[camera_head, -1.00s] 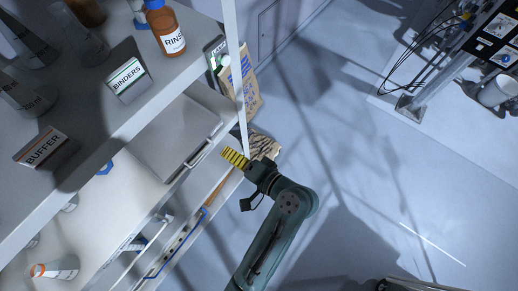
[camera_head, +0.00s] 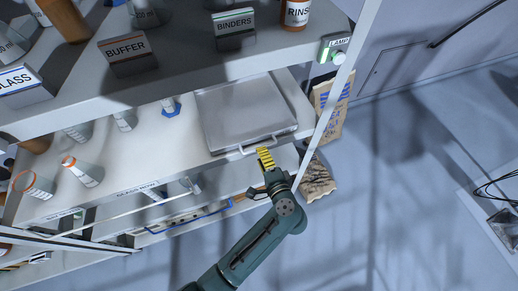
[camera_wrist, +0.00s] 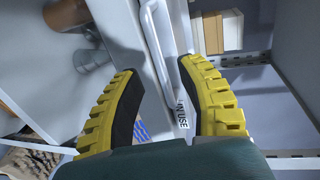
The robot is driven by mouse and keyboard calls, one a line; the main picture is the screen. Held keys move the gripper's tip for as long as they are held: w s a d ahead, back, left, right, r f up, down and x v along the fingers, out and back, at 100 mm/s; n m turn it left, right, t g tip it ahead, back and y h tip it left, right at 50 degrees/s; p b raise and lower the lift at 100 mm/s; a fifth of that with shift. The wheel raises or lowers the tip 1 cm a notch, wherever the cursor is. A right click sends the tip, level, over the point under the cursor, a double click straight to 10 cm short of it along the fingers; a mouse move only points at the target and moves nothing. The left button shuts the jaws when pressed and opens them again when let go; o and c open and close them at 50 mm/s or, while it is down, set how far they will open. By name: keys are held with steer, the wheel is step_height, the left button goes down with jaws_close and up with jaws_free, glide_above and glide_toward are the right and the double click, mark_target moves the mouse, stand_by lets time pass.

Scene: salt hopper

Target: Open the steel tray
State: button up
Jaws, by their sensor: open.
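The steel tray (camera_head: 243,112) is a flat, square grey box on the middle shelf in the head view. A thin handle (camera_head: 262,145) runs along its front edge. My gripper (camera_head: 265,157) has yellow ribbed fingers and is at the right part of this handle, at the shelf's front edge. In the wrist view my gripper (camera_wrist: 158,70) is open and empty. A pale bar (camera_wrist: 155,45), apparently the handle, lies ahead between the fingertips. I cannot tell whether it touches them.
The upper shelf (camera_head: 170,60) with labelled containers overhangs the back. A white post (camera_head: 340,100) stands right of the tray. A blue-edged rack (camera_head: 185,222) lies below. Paper sacks (camera_head: 318,180) stand at right. Open floor (camera_head: 400,220) lies to the right.

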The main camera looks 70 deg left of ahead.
steer(key=x, duration=0.3)
steer(key=shift+a, duration=0.35)
jaws_close()
